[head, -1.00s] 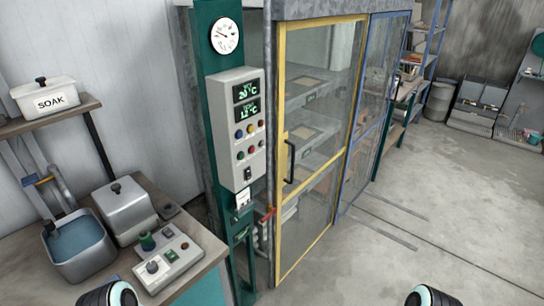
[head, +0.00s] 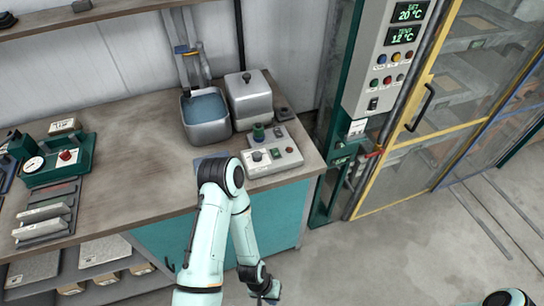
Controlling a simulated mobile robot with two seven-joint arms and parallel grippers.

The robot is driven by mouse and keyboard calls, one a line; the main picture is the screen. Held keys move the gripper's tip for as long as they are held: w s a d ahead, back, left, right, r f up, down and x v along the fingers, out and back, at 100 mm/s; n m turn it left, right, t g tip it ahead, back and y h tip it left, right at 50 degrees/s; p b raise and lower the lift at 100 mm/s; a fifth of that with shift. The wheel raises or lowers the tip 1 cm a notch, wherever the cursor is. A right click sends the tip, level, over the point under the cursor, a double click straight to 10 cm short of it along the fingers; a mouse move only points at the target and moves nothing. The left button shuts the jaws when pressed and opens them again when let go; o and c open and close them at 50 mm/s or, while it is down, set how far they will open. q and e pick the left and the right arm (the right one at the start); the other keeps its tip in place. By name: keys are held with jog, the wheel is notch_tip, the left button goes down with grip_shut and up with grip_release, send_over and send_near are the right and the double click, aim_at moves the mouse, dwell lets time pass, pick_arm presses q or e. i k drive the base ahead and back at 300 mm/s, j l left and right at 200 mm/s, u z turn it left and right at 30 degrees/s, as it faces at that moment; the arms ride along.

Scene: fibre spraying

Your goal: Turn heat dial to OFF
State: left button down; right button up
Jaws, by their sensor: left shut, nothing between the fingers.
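A grey control box (head: 272,168) sits on the workbench near its right end. It carries a round knob (head: 257,156) at its left, which looks like the heat dial. Its setting is too small to read. A red button and smaller controls are on the same box, and a dark green knob (head: 258,132) stands at its back. My left gripper (head: 268,296) is low at the bottom edge, in front of the bench and apart from the box. It is shut and empty. My right gripper is out of view.
A water basin (head: 206,118) and a lidded metal box (head: 250,98) stand behind the control box. The bench middle (head: 125,140) is mostly clear.

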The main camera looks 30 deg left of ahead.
aim_at(257, 155)
jog(key=k+j+u, duration=0.1)
jog(key=u, duration=1.05)
jog(key=i+l, duration=0.1)
jog(key=l, duration=0.2)
jog(key=l+u, duration=0.25)
jog(key=u, duration=0.15)
jog(key=l+u, duration=0.25)
jog(key=u, duration=0.2)
